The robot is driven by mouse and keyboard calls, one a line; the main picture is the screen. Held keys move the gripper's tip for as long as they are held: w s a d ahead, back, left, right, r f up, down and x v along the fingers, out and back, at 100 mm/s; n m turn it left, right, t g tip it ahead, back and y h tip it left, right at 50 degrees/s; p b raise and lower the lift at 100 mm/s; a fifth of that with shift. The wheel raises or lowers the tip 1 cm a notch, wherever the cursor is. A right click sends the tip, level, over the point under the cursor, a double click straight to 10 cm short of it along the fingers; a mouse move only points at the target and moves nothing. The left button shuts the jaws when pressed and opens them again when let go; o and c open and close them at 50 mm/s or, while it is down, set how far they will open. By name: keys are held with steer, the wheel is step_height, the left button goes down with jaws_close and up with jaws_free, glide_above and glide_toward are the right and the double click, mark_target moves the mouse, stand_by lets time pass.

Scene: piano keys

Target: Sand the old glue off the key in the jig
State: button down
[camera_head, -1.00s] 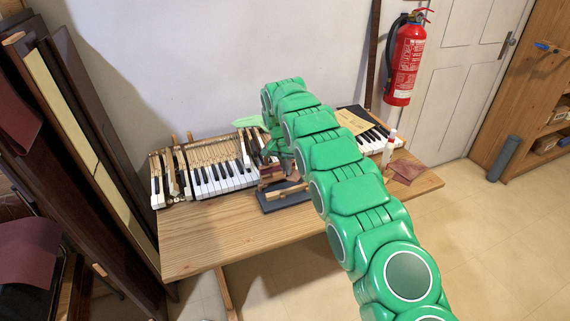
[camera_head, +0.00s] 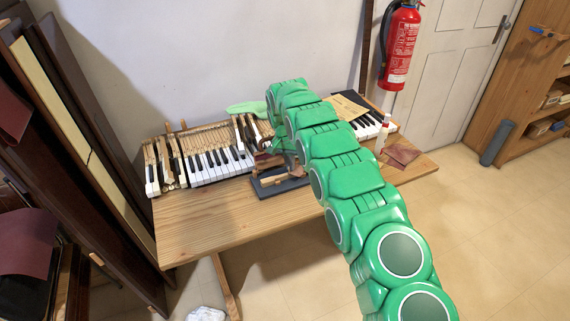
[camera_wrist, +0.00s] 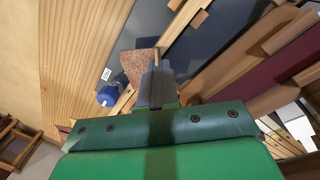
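A dark jig board (camera_head: 282,187) lies on the workbench in the head view, with pale wood and dark red parts on it. In the wrist view its dark grey surface (camera_wrist: 215,45) lies ahead of my gripper, with a wooden piece (camera_wrist: 188,14) on it; I cannot tell whether this is the key. My gripper's grey fingers (camera_wrist: 157,84) are close together beside a speckled reddish-brown piece (camera_wrist: 138,64) that looks like sandpaper. I cannot tell whether they hold it. In the head view my green arm hides most of the gripper. Old glue is not discernible.
The keyboard (camera_head: 215,165) stands left of the jig on the workbench (camera_head: 205,225). More keys (camera_head: 368,124) and a bottle (camera_head: 382,138) are at right, beside reddish sheets (camera_head: 402,154). A blue-capped bottle (camera_wrist: 108,96) is left of my fingers. The bench's front left is clear.

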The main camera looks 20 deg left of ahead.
steer(key=shift+w+d, duration=0.25)
steer(key=shift+d, duration=0.05)
steer(key=shift+s+a, duration=1.55)
steer(key=shift+a, duration=0.05)
step_height(320, 180, up, 8)
steer(key=shift+d, duration=0.1)
